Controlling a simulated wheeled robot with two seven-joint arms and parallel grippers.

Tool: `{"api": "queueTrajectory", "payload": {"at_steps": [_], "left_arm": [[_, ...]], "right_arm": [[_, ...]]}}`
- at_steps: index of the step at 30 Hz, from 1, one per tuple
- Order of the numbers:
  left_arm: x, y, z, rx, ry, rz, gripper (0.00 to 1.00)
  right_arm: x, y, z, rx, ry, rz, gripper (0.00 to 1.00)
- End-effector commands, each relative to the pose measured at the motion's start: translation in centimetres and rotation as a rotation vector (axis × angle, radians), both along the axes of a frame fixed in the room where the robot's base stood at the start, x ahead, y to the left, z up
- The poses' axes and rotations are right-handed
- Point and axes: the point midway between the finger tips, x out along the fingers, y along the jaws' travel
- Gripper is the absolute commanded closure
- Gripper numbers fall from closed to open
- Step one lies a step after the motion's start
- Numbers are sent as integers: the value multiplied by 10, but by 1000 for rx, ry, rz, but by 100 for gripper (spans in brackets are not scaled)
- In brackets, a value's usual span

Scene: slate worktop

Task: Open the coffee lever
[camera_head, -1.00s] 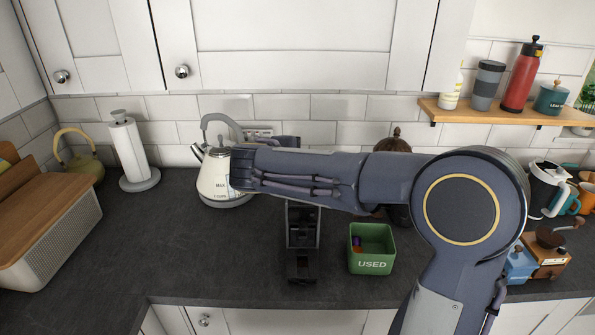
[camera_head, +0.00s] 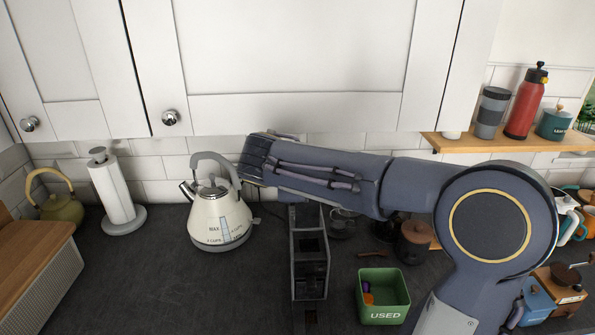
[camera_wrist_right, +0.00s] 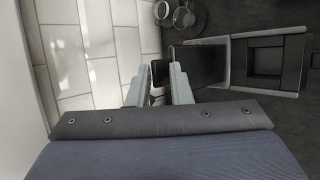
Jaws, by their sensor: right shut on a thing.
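The coffee machine (camera_head: 311,262) is a dark, narrow unit with a grey frame, standing on the worktop right of the kettle. My right arm crosses in front of its top in the head view and hides the lever and gripper there. In the right wrist view the machine's grey frame (camera_wrist_right: 238,62) is on the right, with a dark flat panel (camera_wrist_right: 203,63) reaching left from it. My right gripper (camera_wrist_right: 159,84) is shut on the dark coffee lever (camera_wrist_right: 158,71), at the left end of that panel. Most of the lever is hidden. My left gripper is not in view.
A cream kettle (camera_head: 220,216) stands close on the left of the machine. A green bin marked USED (camera_head: 384,312) stands to its right, with a brown-lidded jar (camera_head: 413,243) behind. White cupboards (camera_head: 290,50) hang above. The worktop at front left (camera_head: 150,285) is clear.

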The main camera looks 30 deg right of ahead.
Motion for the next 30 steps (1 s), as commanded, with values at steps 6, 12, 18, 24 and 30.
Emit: {"api": "queueTrajectory", "payload": {"at_steps": [6, 12, 18, 24, 30], "left_arm": [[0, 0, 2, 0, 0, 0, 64], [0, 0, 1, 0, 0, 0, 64], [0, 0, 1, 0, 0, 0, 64], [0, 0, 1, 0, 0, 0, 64], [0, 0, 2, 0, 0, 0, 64]], "right_arm": [[-5, -1, -7, 15, 29, -2, 100], [-6, -1, -9, 15, 32, -2, 100], [-5, -1, -9, 15, 32, -2, 71], [-5, -1, -6, 13, 27, 0, 71], [-4, -1, -4, 13, 23, 0, 71]]}}
